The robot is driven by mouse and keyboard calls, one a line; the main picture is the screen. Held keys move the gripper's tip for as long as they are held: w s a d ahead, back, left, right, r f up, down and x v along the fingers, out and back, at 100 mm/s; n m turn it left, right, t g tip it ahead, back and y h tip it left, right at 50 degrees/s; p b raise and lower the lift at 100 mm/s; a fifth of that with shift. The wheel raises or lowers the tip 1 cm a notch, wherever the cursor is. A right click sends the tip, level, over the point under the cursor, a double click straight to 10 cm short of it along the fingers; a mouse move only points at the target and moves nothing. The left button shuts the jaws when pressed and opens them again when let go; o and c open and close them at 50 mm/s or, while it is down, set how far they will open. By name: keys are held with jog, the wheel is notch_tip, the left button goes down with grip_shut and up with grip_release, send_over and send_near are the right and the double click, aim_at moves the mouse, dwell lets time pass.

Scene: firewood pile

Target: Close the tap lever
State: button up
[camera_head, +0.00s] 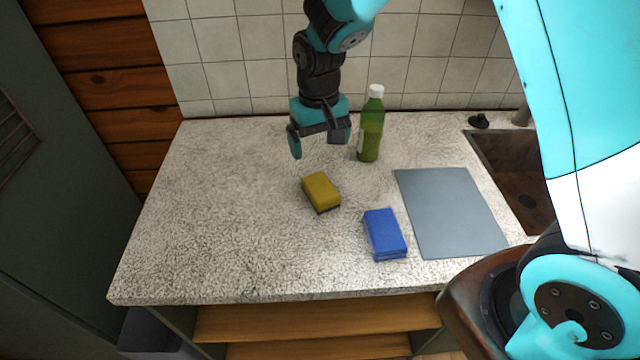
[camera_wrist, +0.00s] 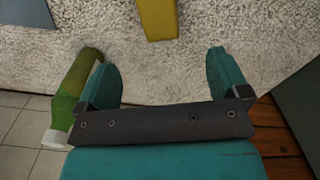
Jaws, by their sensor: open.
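No tap lever can be made out for certain. A small black piece (camera_head: 479,121) stands at the back left corner of the sink, and a short grey-brown post (camera_head: 521,116) rises beside it. I cannot tell whether either belongs to the tap, as my arm covers the area to their right. The sink (camera_head: 515,175) is a brown basin at the right, partly hidden by my arm. My gripper (camera_head: 319,142) is open and empty above the back of the counter, well left of the sink. Its two teal fingers also show apart in the wrist view (camera_wrist: 162,72).
A green bottle (camera_head: 370,130) with a white cap stands just right of my gripper. A yellow sponge (camera_head: 321,190), a blue block (camera_head: 385,233) and a grey board (camera_head: 450,210) lie on the speckled counter (camera_head: 220,220). The counter's left side is clear. A tiled wall (camera_head: 230,50) stands behind.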

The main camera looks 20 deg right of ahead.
aim_at(320, 186)
notch_tip(320, 186, down, 9)
jog(key=shift+r+p, duration=0.2)
jog(key=shift+p, duration=0.85)
jog(key=shift+w+d+f+p, duration=0.1)
jog(key=shift+f+p, duration=0.55)
jog(key=shift+f, duration=0.7)
jog(key=shift+d+f+p, duration=0.1)
jog(key=shift+f+p, duration=0.55)
jog(key=shift+f, duration=0.65)
jog(key=shift+c, duration=0.4)
jog(key=c, duration=1)
jog(key=shift+r, duration=0.15)
